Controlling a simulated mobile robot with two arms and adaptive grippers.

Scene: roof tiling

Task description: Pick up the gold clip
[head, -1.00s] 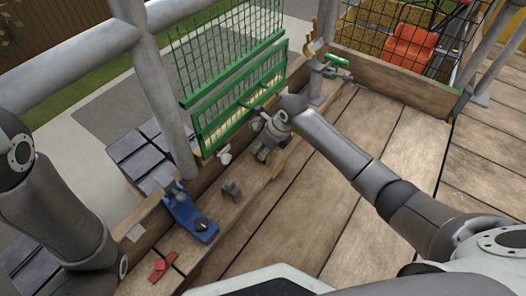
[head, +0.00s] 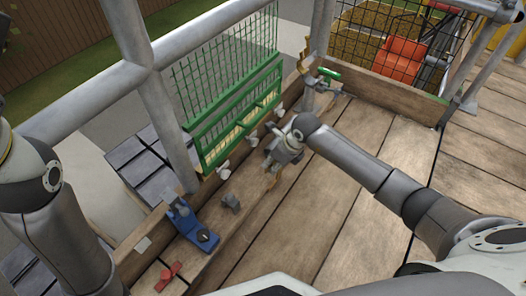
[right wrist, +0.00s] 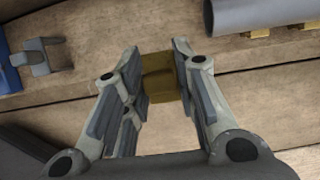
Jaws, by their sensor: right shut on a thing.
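The gold clip (right wrist: 160,78) is a small brass-coloured block in the right wrist view, just above the wooden boards or on them; I cannot tell which. My right gripper (right wrist: 155,88) is shut on it, with one finger pad on each side. In the head view this gripper (head: 272,163) points down beside the plank ledge, and the clip is too small to make out there. My left arm comes in at the left of the head view, but its gripper is out of view.
A grey clip (head: 231,202), a blue tool (head: 198,232) and a red piece (head: 168,275) lie along the ledge to the left. A green mesh guard (head: 235,115) stands behind. A grey pipe (right wrist: 262,14) with gold pieces under it shows at upper right. The deck boards (head: 345,190) are clear.

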